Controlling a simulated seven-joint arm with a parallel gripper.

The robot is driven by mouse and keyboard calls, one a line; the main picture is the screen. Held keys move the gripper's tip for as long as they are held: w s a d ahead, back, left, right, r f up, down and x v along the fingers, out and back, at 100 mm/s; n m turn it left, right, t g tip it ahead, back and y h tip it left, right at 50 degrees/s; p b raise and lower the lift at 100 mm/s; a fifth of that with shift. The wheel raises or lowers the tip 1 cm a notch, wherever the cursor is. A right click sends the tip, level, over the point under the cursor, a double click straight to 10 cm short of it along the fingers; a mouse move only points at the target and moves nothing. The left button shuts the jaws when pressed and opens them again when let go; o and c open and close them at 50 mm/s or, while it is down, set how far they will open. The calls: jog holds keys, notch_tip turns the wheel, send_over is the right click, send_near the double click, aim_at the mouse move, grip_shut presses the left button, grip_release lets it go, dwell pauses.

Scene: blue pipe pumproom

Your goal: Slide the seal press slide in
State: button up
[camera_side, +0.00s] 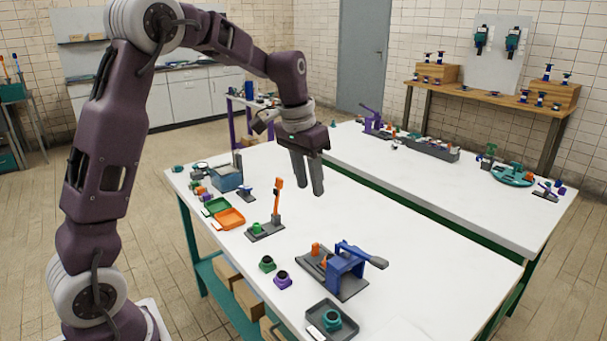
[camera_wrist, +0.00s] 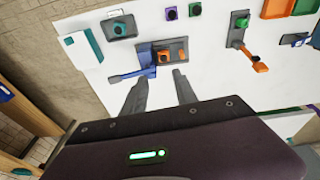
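The seal press (camera_side: 346,262) is a blue frame with a blue lever, on a dark grey base on the white table. It also shows in the wrist view (camera_wrist: 150,57), ahead of my fingers. An orange part (camera_side: 316,248), which looks like the slide's knob, stands at the left side of the base. In the wrist view an orange piece (camera_wrist: 163,56) shows beside the blue frame. How far the slide is in, I cannot tell. My gripper (camera_side: 310,187) is open and empty, high above the table behind the press. Its two fingers are apart in the wrist view (camera_wrist: 160,76).
A tray with a teal ring (camera_side: 332,320) lies in front of the press. Green (camera_side: 267,264) and purple (camera_side: 283,280) parts stand left of it. A stand with an upright orange lever (camera_side: 277,197) is behind left. The table right of the press is clear.

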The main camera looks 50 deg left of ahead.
jog(key=w+a+f+g, duration=0.1)
jog(key=w+a+f, duration=0.35)
jog(key=f, duration=0.45)
jog(key=g, duration=0.1)
send_over(315, 244)
jog(key=a, duration=0.1)
notch_tip(315, 244, down, 10)
jog(key=shift+m, duration=0.3)
jog(key=f, duration=0.4)
jog(key=d+f, duration=0.1)
jog(key=f, duration=0.1)
jog(key=shift+f, duration=0.25)
jog(key=d, duration=0.6)
jog(key=shift+w+d+f, duration=0.1)
jog(key=a, duration=0.7)
jog(key=shift+a, duration=0.25)
jog(key=s+d+r+t, duration=0.1)
jog(key=s+d+r, duration=0.2)
jog(key=r, duration=0.6)
jog(key=s+d+r, duration=0.3)
jog(key=s+r, duration=0.1)
jog(key=r, duration=0.6)
jog(key=s+d+r+t, duration=0.1)
jog(key=s+d+r, duration=0.2)
jog(key=r, duration=0.6)
jog(key=shift+s+d+r+n+t, duration=0.2)
jog(key=shift+s+r+n+t, duration=0.1)
jog(key=shift+n, duration=0.1)
